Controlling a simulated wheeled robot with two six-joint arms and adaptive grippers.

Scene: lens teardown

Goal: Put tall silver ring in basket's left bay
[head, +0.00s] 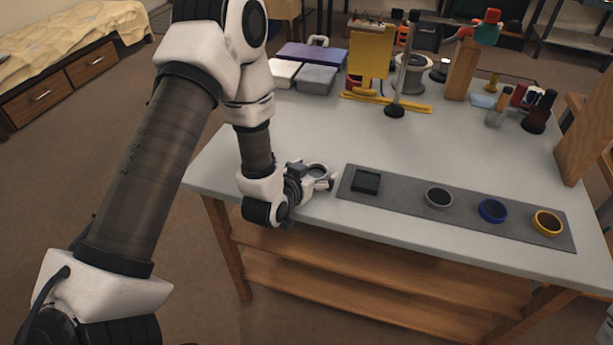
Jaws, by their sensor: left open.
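A silver-grey ring (438,197) with a dark inside sits on the grey mat (400,211) near the table's front edge. My left gripper (328,183) is open, low over the table just left of the mat and well apart from that ring. A round grey rim (316,170) shows right behind the gripper's fingers; I cannot tell whether it is a second ring or whether the fingers touch it. I cannot make out a basket with bays in this view. My right gripper is not in view.
The mat also holds a black square piece (365,181), a blue ring (493,210) and a yellow ring (547,222). A yellow stand (371,55), a spool (411,73) and several tools crowd the back. The table's middle (350,135) is clear. A wooden board (587,139) rises at right.

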